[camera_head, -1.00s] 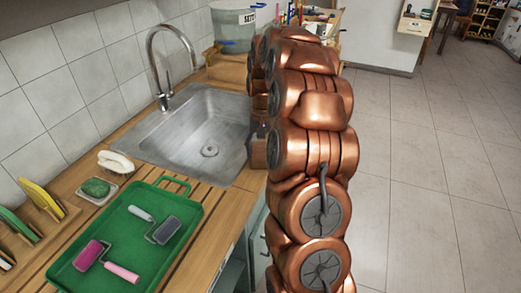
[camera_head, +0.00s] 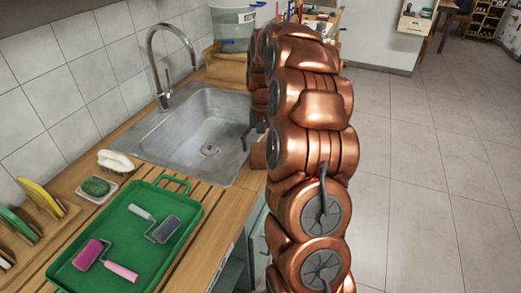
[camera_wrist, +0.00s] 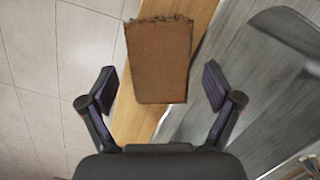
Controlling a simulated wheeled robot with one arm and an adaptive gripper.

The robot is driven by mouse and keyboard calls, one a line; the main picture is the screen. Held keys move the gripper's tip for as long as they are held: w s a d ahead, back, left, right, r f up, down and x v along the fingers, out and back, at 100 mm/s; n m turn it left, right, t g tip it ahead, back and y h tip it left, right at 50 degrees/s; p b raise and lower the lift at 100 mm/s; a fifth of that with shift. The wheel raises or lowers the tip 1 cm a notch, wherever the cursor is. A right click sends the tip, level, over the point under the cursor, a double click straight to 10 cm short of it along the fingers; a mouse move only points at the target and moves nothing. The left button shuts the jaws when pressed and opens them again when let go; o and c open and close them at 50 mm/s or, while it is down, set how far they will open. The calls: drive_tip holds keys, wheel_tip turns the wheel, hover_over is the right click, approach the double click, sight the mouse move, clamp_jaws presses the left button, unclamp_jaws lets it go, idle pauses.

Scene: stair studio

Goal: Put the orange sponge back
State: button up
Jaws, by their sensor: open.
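The orange sponge (camera_wrist: 160,62) shows in the wrist view as a brownish-orange block with a rough far edge. It lies at the wooden counter strip (camera_wrist: 134,118) beside the sink (camera_wrist: 245,85). My gripper (camera_wrist: 161,88) is open, with one finger on each side of the sponge's near part in the picture and visible gaps on both sides. In the head view, a brown block (camera_head: 259,155) at the sink's right edge looks like the same sponge, partly hidden by my arm. My gripper (camera_head: 250,136) is just above it there, mostly hidden.
A green tray (camera_head: 185,228) with two small rollers lies on the counter. A white brush (camera_head: 115,160), a dish with a green scrubber (camera_head: 96,187) and a wooden rack (camera_head: 45,215) stand left. The faucet (camera_head: 158,70) rises behind the sink. The tiled floor at right is clear.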

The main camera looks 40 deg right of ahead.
sight(261, 148)
wheel_tip(261, 148, up, 11)
drive_tip(key=w+d+b, duration=0.1)
drive_tip(key=b, duration=0.1)
idle(0.5)
drive_tip(key=shift+d, duration=0.1)
drive_tip(key=s+a+n, duration=0.2)
drive_tip(key=s+a, duration=0.4)
drive_tip(key=a, duration=0.3)
drive_tip(key=s+a+n, duration=0.2)
drive_tip(key=s+a, duration=0.3)
drive_tip(key=a, duration=0.4)
drive_tip(key=s+a+f+n, duration=0.1)
drive_tip(key=s+a+f, duration=0.1)
drive_tip(key=s, duration=0.5)
drive_tip(key=s+a+f+n+h, duration=0.1)
drive_tip(key=s+a+f, duration=0.2)
drive_tip(key=s, duration=0.3)
drive_tip(key=s+a+f+n, duration=0.1)
drive_tip(key=s+a+f, duration=0.1)
drive_tip(key=s, duration=0.5)
drive_tip(key=shift+s+a+f+g, duration=0.3)
drive_tip(key=shift+s+f, duration=0.05)
drive_tip(key=shift+f, duration=0.45)
drive_tip(key=shift+r, duration=0.1)
